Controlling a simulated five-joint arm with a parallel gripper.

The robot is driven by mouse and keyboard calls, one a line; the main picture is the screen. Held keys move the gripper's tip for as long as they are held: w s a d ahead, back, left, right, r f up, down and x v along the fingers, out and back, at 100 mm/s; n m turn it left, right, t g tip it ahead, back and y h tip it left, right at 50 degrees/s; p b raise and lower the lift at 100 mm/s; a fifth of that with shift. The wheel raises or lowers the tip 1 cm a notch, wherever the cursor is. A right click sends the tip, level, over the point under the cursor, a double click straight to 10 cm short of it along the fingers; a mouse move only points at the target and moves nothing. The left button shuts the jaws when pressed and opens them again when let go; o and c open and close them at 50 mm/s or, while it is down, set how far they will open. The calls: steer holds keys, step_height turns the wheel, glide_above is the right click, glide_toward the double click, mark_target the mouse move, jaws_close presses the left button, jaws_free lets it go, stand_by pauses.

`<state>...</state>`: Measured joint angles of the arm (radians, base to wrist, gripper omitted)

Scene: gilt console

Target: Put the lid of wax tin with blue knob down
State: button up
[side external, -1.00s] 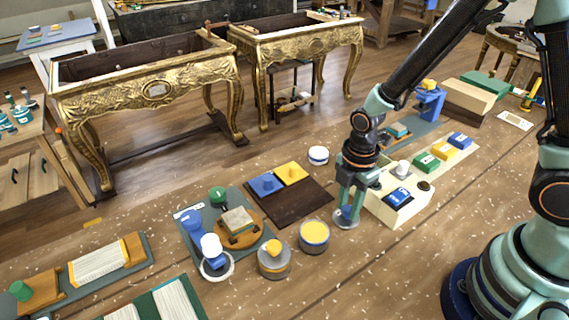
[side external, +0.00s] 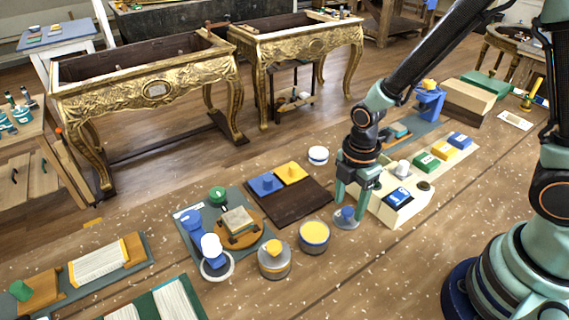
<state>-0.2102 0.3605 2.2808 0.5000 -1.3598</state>
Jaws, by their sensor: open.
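The lid with the blue knob (side external: 347,222) is a grey disc lying flat on the bench, right of the open tin with yellow wax (side external: 314,236). My gripper (side external: 352,201) is above the lid, with its green fingers apart on either side of the knob and pointing down. The fingertips look a little above the disc, and nothing is held. Another tin (side external: 274,260), closed with a yellow-knobbed lid, stands to the left of the open tin.
A cream box (side external: 402,208) with a blue pad stands close right of my gripper. A dark board (side external: 295,208) with blue and yellow blocks lies to the left. A white round tin (side external: 318,155) stands behind. Bare bench lies in front of the lid.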

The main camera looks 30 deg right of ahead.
step_height(320, 180, up, 11)
step_height(320, 180, up, 6)
steer(key=m+t, duration=0.3)
steer(key=m, duration=0.5)
glide_above(348, 210)
steer(key=d, duration=0.3)
steer(key=s+d+r+m+t, duration=0.2)
steer(key=r+m, duration=0.3)
steer(key=m, duration=0.5)
steer(key=shift+s+d+t, duration=0.3)
steer(key=shift+s+d, duration=0.05)
steer(key=shift+d, duration=0.55)
